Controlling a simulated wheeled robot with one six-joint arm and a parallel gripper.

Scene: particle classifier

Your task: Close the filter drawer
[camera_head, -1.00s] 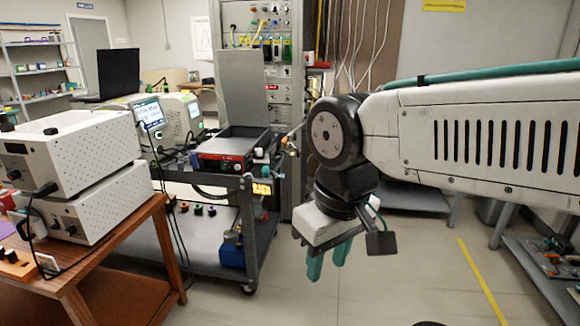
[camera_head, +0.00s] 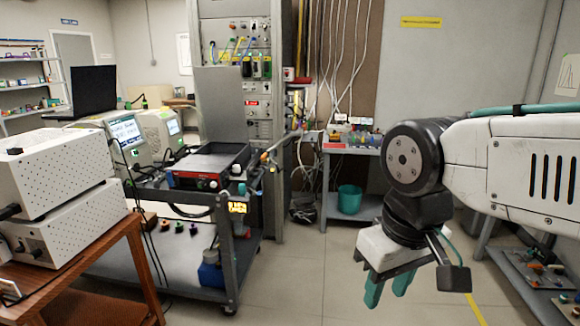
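A shallow black open tray with a red front panel (camera_head: 197,179) sits on the grey cart, left of centre. A grey upright panel (camera_head: 219,103) stands behind it. I cannot tell for sure whether this tray is the filter drawer; no other open drawer shows clearly. My gripper (camera_head: 388,287) hangs fingers down at the right, over the floor and well to the right of the cart. Its two teal fingers are apart with a gap between them, and nothing shows in it.
The grey cart (camera_head: 224,270) holds white instruments with screens (camera_head: 126,132). White boxes (camera_head: 58,235) stand on a brown wooden table at left. A rack (camera_head: 257,100) stands behind the cart. A bench with a teal bin (camera_head: 349,199) is at the back. The middle floor is free.

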